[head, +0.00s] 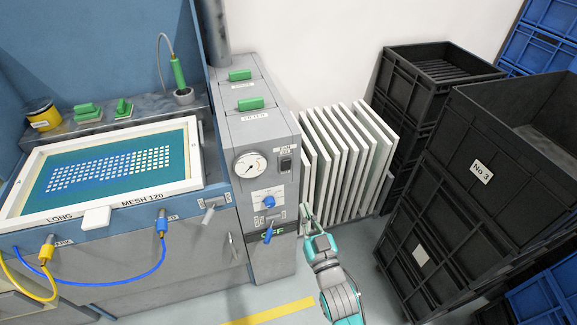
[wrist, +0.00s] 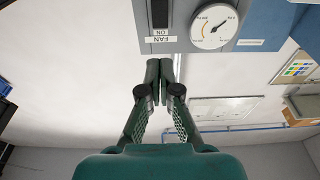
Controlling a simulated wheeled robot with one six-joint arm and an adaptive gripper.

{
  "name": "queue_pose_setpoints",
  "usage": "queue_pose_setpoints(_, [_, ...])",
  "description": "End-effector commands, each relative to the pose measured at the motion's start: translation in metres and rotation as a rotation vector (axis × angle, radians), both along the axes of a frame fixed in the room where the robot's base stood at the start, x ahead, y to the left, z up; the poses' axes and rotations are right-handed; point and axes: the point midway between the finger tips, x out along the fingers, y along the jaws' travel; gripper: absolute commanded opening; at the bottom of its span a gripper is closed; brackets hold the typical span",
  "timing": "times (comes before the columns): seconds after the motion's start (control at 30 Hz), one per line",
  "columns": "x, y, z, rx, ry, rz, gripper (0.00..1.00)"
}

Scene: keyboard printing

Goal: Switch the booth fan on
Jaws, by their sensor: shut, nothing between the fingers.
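The fan switch (head: 286,164) is a small dark rocker on the front of the grey control cabinet (head: 270,140), right of a round white gauge (head: 251,166), with a label just above it. In the wrist view, the dark switch (wrist: 160,13) is at the top edge, partly cut off, beside a label (wrist: 158,35) reading FAN and ON. Its rocker position is too small to tell. My gripper (head: 305,212) is shut and empty, below and slightly right of the switch in the head view. In the wrist view, the closed fingertips (wrist: 159,64) point towards the label, apart from the switch.
A blue knob (head: 269,201) and a blue-handled lever (head: 268,235) sit lower on the cabinet. White screens (head: 340,150) stand upright behind my gripper. Stacked black crates (head: 480,170) fill the right. A printing table with a framed screen (head: 108,210) is at left.

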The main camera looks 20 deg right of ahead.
Motion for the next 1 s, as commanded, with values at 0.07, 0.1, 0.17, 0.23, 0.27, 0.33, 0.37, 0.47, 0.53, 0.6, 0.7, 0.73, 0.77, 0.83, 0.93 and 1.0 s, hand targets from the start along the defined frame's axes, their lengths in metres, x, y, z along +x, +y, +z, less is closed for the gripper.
queue_pose_setpoints(0.07, [0.0, 0.0, 0.0, 0.0, 0.0, 0.0, 0.0])
queue_pose_setpoints(0.1, [0.0, 0.0, 0.0, 0.0, 0.0, 0.0, 0.0])
queue_pose_setpoints(0.17, [0.0, 0.0, 0.0, 0.0, 0.0, 0.0, 0.0])
queue_pose_setpoints(0.23, [0.0, 0.0, 0.0, 0.0, 0.0, 0.0, 0.0])
queue_pose_setpoints(0.27, [0.001, 0.0, 0.0, 0.0, 0.0, 0.0, 0.0])
queue_pose_setpoints(0.33, [0.004, 0.0, 0.001, 0.0, -0.001, 0.0, 0.0])
queue_pose_setpoints(0.37, [0.006, 0.0, 0.002, 0.0, -0.002, 0.0, 0.0])
queue_pose_setpoints(0.47, [0.017, 0.0, 0.004, -0.001, -0.002, -0.001, 0.0])
queue_pose_setpoints(0.53, [0.027, 0.0, 0.006, 0.0, -0.003, -0.001, 0.0])
queue_pose_setpoints(0.6, [0.038, 0.0, 0.008, 0.0, -0.003, -0.001, 0.0])
queue_pose_setpoints(0.7, [0.055, 0.0, 0.011, 0.0, -0.003, -0.001, 0.0])
queue_pose_setpoints(0.73, [0.06, 0.0, 0.011, 0.0, -0.003, -0.001, 0.0])
queue_pose_setpoints(0.77, [0.065, 0.0, 0.012, 0.0, -0.003, -0.001, 0.0])
queue_pose_setpoints(0.83, [0.076, 0.0, 0.015, 0.0, -0.003, -0.001, 0.0])
queue_pose_setpoints(0.93, [0.093, 0.0, 0.017, -0.001, -0.002, -0.001, 0.0])
queue_pose_setpoints(1.0, [0.104, 0.0, 0.019, -0.001, -0.002, -0.001, 0.0])
